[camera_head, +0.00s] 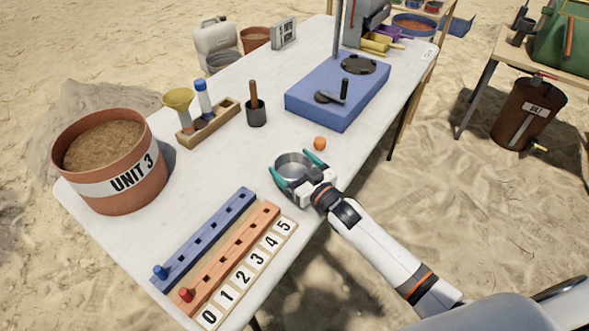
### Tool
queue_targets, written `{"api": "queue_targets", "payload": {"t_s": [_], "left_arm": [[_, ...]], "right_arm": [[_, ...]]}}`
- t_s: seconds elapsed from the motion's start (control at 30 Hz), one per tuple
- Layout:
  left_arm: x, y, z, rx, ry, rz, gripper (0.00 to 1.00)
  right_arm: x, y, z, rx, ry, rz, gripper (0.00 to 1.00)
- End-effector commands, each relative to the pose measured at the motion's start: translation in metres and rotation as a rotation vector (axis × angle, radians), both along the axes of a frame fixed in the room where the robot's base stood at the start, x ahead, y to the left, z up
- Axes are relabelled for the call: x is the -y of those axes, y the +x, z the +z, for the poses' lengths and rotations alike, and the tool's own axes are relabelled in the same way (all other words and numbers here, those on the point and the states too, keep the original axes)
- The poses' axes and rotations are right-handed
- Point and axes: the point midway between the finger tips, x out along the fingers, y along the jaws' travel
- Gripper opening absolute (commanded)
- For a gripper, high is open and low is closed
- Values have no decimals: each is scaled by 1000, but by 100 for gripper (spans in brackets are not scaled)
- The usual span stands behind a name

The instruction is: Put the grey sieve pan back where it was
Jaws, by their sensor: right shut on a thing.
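The grey sieve pan (291,163) is a round metal pan near the table's right edge. My right gripper (296,168) comes in from the lower right and is shut on the pan, with its teal fingers on either side of it. Whether the pan touches the table or hangs just above it I cannot tell. My left gripper is not in view.
A small orange ball (320,143) lies just beyond the pan. A blue box-shaped stand (315,98) is behind it. Blue (205,238) and orange (230,258) peg boards lie in front. A UNIT 3 bucket (120,190) stands at left. The table's middle (215,165) is clear.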

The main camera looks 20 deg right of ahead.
Motion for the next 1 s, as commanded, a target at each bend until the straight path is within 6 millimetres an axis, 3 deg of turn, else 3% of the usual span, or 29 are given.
{"api": "queue_targets", "payload": {"t_s": [0.1,0.47,0.5,0.53,0.83,1.0], "left_arm": [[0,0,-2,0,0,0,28],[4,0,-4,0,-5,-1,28],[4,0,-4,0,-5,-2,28],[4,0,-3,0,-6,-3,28],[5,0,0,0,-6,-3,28],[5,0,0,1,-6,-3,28]], "right_arm": [[0,0,-10,2,1,0,63],[0,0,-14,2,1,0,63],[0,0,-14,2,1,0,94],[0,0,-13,1,0,0,99],[0,0,-8,2,1,0,100],[8,-23,-12,-2,0,0,100]]}}
